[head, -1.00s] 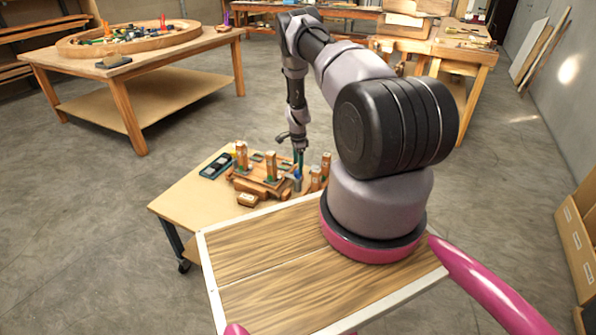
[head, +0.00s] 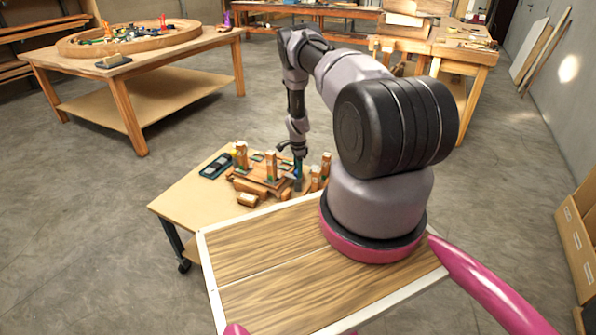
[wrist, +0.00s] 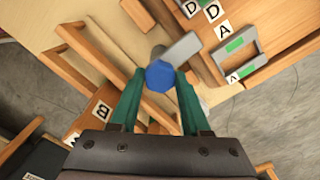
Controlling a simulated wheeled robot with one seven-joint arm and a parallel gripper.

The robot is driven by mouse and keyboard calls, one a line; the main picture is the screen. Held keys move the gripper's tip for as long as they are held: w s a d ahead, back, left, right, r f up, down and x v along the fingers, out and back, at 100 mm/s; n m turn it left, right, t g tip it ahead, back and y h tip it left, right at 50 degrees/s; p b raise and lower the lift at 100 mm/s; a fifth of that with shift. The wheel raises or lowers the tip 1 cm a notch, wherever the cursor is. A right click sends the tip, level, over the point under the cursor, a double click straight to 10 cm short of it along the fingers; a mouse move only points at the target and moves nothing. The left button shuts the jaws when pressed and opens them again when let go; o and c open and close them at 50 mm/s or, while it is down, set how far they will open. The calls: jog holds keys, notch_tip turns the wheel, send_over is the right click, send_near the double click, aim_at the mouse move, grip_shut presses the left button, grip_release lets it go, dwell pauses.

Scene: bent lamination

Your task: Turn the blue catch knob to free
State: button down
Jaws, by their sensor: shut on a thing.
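The blue catch knob (wrist: 159,76) shows in the wrist view between the tips of my gripper (wrist: 158,84). It has a faceted blue top, and a grey flat bar (wrist: 182,47) reaches from beside it toward the upper right. The two green fingers are closed on the knob from both sides. In the head view my gripper (head: 298,168) is lowered at the right end of the wooden fixture (head: 262,184), and the knob there is small and partly hidden by the fingers.
The fixture stands on a small wheeled table (head: 185,205). Wooden posts rise close beside my gripper. A dark blue tray (head: 216,165) lies at the table's left. In the wrist view, letter tags A, D and B and a grey bracket (wrist: 247,60) with a green patch surround the knob.

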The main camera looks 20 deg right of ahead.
jog(key=n, duration=0.4)
jog(key=shift+n, duration=0.4)
jog(key=n, duration=0.4)
jog(key=shift+n, duration=0.3)
jog(key=n, duration=0.4)
jog(key=shift+n, duration=2.3)
jog(key=shift+c, duration=1.8)
grip_release()
